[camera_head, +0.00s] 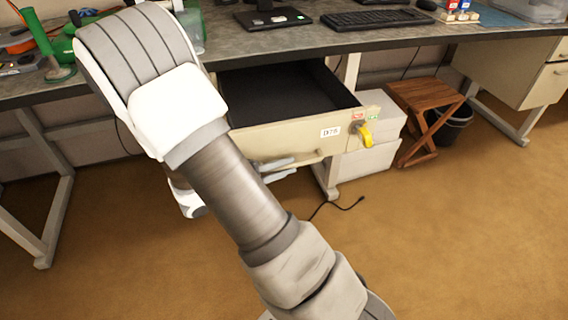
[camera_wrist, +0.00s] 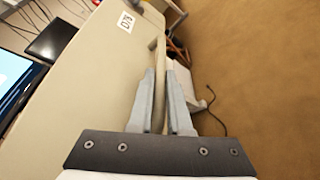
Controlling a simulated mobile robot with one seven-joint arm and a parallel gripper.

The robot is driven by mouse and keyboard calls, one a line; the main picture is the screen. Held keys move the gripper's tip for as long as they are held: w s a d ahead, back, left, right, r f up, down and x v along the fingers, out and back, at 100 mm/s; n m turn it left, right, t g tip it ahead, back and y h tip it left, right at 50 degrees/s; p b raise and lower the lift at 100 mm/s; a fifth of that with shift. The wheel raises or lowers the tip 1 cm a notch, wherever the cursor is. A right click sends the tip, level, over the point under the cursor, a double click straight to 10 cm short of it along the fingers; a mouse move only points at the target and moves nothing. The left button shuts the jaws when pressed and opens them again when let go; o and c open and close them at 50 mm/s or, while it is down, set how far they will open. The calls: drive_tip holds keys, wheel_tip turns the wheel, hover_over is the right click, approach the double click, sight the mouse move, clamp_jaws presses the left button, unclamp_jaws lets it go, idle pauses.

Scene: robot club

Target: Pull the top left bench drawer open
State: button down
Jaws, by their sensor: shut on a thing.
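The top left bench drawer (camera_head: 255,143) is pulled well out from under the bench, its dark inside (camera_head: 285,92) showing and looking empty. In the wrist view the drawer front (camera_wrist: 75,95) fills the left side. My gripper (camera_wrist: 161,72) is shut on the drawer's handle (camera_wrist: 158,48), a pale bar running between the two grey fingers. In the head view my arm hides the left part of the drawer front, and the gripper (camera_head: 281,166) shows just below it.
The grey bench top (camera_head: 300,38) holds a keyboard (camera_head: 375,19) and a green item (camera_head: 40,40) at far left. A wooden folding stool (camera_head: 425,105) and a dark bin (camera_head: 457,125) stand at right. A black cable (camera_head: 340,206) lies on the floor; brown floor in front is clear.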

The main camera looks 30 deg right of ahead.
drive_tip(key=shift+s+a, duration=0.2)
drive_tip(key=shift+s, duration=0.35)
drive_tip(key=c, duration=1.2)
unclamp_jaws()
drive_tip(key=shift+o, duration=0.2)
drive_tip(key=p+v, duration=0.4)
drive_tip(key=v, duration=1.3)
drive_tip(key=shift+a, duration=0.15)
drive_tip(key=shift+r, duration=0.2)
